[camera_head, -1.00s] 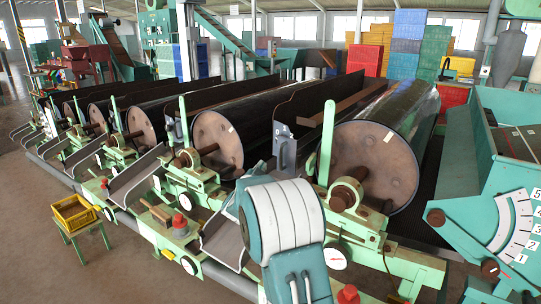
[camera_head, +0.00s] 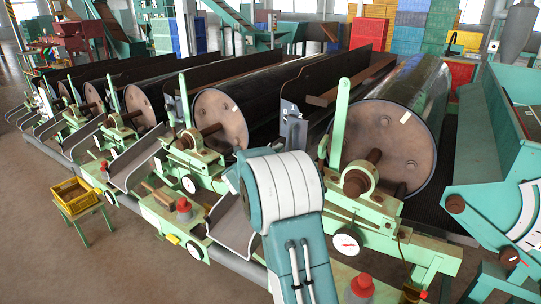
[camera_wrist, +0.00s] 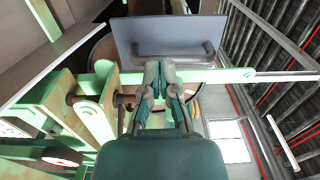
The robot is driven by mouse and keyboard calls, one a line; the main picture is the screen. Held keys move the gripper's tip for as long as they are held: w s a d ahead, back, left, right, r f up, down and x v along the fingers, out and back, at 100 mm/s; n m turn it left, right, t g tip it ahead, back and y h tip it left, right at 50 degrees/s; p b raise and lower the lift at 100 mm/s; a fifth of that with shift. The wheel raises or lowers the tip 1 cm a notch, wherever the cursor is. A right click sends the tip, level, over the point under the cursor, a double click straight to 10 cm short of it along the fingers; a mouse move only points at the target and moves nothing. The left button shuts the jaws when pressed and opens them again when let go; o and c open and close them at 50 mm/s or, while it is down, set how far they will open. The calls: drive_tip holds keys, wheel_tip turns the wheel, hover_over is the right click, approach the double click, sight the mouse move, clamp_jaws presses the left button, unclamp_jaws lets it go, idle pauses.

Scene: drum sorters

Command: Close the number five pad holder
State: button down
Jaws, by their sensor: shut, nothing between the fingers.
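In the wrist view a dark grey plate with a raised handle-like ridge (camera_wrist: 165,38), which looks like a pad holder, is just beyond my fingertips. My gripper (camera_wrist: 167,66) is shut and empty. Its fingertips overlap a long pale green lever (camera_wrist: 225,76) in the picture; I cannot tell whether they touch it or the plate. In the head view a grey plate (camera_head: 291,132) stands left of the upright green lever (camera_head: 340,115), before the nearest drum (camera_head: 385,150). My fingers are hidden there behind my white and teal arm.
More drums with green frames (camera_head: 198,150) run to the left. A red knob (camera_head: 362,286) and a round white dial (camera_head: 345,244) are low by my arm. A teal machine (camera_head: 480,160) stands at right. A yellow crate (camera_head: 75,192) sits on a stand at left, with open floor around it.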

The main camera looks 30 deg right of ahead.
drive_tip(key=x, duration=0.6)
drive_tip(key=shift+w, duration=0.1)
